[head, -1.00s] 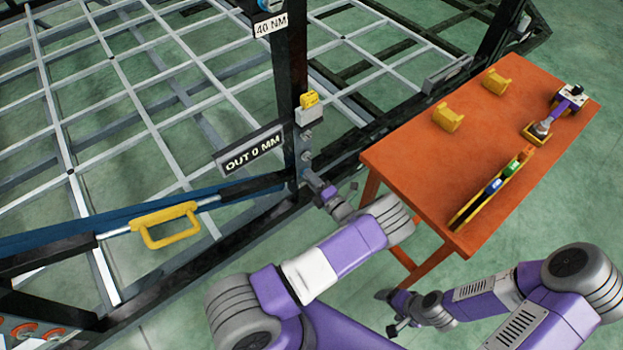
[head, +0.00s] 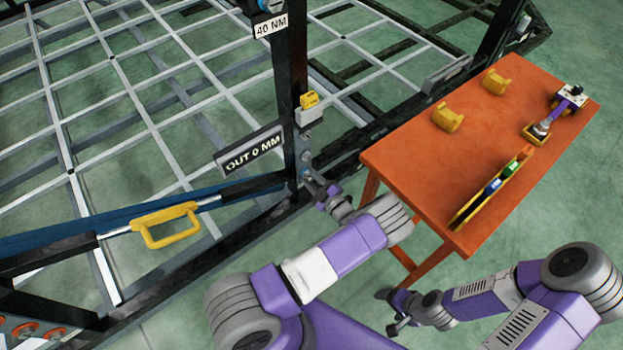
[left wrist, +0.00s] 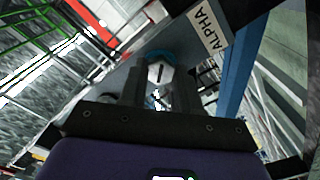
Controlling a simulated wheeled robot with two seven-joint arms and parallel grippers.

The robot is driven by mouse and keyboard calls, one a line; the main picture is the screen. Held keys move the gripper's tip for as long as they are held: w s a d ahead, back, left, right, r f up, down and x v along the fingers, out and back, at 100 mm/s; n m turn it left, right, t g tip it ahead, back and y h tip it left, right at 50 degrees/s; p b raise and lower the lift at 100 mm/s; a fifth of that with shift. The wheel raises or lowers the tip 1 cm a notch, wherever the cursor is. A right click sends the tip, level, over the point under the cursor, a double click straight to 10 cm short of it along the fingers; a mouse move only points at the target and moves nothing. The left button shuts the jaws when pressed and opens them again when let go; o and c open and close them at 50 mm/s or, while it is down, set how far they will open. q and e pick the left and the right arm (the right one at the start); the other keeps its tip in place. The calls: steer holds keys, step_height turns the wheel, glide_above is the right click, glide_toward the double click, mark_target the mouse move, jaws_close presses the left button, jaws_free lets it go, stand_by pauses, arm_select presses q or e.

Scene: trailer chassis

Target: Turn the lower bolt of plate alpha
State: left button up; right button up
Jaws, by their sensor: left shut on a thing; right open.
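Plate alpha (left wrist: 132,62) bears an ALPHA label (left wrist: 208,28) in the left wrist view. The lower bolt (left wrist: 160,73) is a pale head with a dark line across it and a teal ring behind. My left gripper (left wrist: 158,88) has one finger on each side of this head and is shut on it. In the head view my left gripper (head: 309,182) is at the foot of the dark post (head: 294,80), where it hides the bolt. Other bolts (head: 306,156) show above it. My right gripper (head: 388,312) is open and empty, low beside the table.
An orange table (head: 410,165) stands to the right, with yellow blocks (head: 447,117), a purple-handled tool (head: 565,102) and a yellow rack (head: 470,210). An OUT 0 MM sign (head: 253,150) and a yellow handle (head: 165,232) are left of the post.

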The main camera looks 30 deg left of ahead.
arm_select(q)
steer(key=shift+d+f+m, duration=0.15)
steer(key=shift+d+m, duration=0.05)
steer(key=shift+m, duration=0.9)
steer(key=o, duration=1)
steer(key=shift+o, duration=0.3)
steer(key=p+v, duration=0.1)
steer(key=v, duration=0.6)
steer(key=shift+s+d, duration=0.15)
steer(key=shift+d, duration=0.05)
